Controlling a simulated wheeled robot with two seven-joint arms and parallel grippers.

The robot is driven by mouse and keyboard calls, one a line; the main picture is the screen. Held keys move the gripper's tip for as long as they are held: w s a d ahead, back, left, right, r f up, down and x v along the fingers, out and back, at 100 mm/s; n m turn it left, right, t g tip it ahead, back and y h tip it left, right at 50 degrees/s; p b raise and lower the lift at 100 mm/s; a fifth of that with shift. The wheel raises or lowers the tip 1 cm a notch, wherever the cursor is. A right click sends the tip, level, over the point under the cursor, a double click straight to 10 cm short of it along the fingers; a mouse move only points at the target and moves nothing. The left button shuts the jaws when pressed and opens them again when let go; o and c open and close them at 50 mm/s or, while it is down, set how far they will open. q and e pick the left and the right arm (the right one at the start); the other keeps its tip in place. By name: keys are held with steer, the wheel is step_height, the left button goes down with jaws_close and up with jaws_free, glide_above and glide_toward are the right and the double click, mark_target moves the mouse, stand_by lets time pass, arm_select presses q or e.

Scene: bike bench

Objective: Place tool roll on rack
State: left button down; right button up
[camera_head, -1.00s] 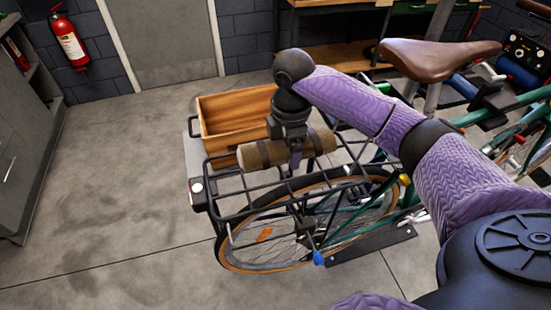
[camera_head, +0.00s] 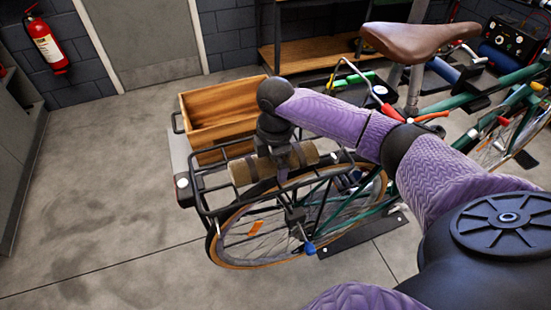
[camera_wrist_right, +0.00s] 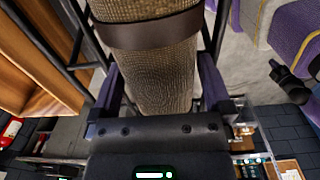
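The tool roll (camera_head: 246,172) is a tan canvas cylinder with dark straps. In the head view it lies level across the top of the black wire rack (camera_head: 206,205) over the bicycle's rear wheel. It looks down at the rack bars, but contact underneath is hidden. My right gripper (camera_head: 281,172) reaches down over the middle of the roll. In the right wrist view the roll (camera_wrist_right: 160,75) fills the space between the two purple-padded fingers, and the gripper looks shut on it. My left gripper is not in view.
An open wooden crate (camera_head: 222,112) stands just behind the rack. The brown saddle (camera_head: 415,42) and green bike frame are to the right. A red fire extinguisher (camera_head: 46,45) hangs on the back wall. The floor at left is clear.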

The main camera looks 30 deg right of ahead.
step_height(320, 180, up, 12)
steer(key=shift+f+p, duration=0.2)
steer(key=shift+p, duration=1.05)
steer(key=shift+r, duration=0.25)
